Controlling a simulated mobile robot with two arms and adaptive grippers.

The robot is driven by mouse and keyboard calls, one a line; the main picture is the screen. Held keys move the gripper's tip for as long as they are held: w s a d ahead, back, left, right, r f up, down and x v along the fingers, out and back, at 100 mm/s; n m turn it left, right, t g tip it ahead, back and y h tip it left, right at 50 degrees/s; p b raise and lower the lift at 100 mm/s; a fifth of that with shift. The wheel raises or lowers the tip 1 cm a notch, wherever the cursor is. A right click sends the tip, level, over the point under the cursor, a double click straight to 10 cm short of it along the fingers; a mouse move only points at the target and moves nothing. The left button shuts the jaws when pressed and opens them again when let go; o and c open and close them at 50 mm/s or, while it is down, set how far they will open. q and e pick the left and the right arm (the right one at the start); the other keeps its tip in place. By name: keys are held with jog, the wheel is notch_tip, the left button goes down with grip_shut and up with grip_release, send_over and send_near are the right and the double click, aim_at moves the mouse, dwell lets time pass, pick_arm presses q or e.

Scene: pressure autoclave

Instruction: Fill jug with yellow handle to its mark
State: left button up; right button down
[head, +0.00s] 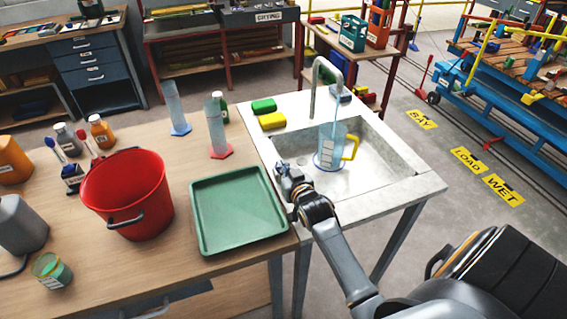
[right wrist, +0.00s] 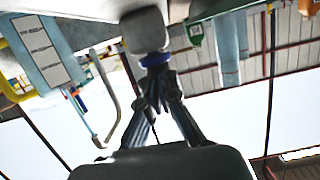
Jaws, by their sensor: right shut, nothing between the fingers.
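The jug with the yellow handle (head: 331,142) stands upright in the sink, under the curved tap spout (head: 316,75). It is clear bluish with a white label, and its handle points right. A faint pale streak shows between spout and jug; its fill level and mark are too small to read. My right gripper (head: 284,172) is at the sink's left front rim, left of the jug and apart from it. In the right wrist view its shut, empty fingertips (right wrist: 157,68) are at a pale knob (right wrist: 145,30) with a blue ring; contact is unclear. The jug (right wrist: 45,50) shows there upper left.
The sink (head: 395,190) adjoins a wooden table with a green tray (head: 238,240), a red bucket (head: 125,205) and two tall cylinders (head: 216,130). A green block (head: 264,105) and a yellow block (head: 272,121) lie on the sink's back left rim.

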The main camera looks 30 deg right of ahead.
jog(key=shift+s+a+f, duration=0.15)
jog(key=shift+s+f, duration=0.05)
jog(key=shift+f, duration=0.5)
notch_tip(320, 180, up, 6)
jog(key=f+p, duration=0.1)
jog(key=p, duration=0.3)
pick_arm(q)
jog(key=shift+s+a+r+b, duration=0.2)
jog(key=shift+s+r+b, duration=0.35)
jog(key=shift+r+b, duration=0.45)
pick_arm(e)
jog(key=v, duration=0.9)
jog(key=shift+s+r, duration=0.3)
jog(key=shift+r, duration=0.1)
pick_arm(q)
jog(key=shift+f, duration=0.1)
